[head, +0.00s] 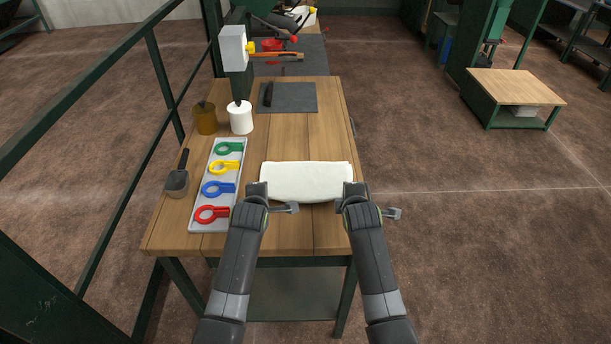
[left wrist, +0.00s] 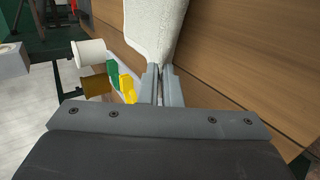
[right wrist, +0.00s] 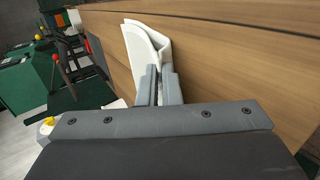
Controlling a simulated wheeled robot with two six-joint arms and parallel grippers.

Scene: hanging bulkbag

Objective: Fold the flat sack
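The white sack (head: 306,180) lies as a flat, folded rectangle on the wooden table, its long side running left to right. In the right wrist view, layers show at the edge of the sack (right wrist: 146,50). My left gripper (head: 257,190) is at its near left corner, and its fingers look closed on the cloth in the left wrist view (left wrist: 162,68). My right gripper (head: 352,190) is at the near right corner, its fingers close together with the sack's edge between the tips (right wrist: 158,70). The fingers hide both near corners.
A grey tray (head: 200,217) with green, yellow, blue and red ring tools stands left of the sack. A dark mat (head: 288,97) lies behind; the wood between is clear.

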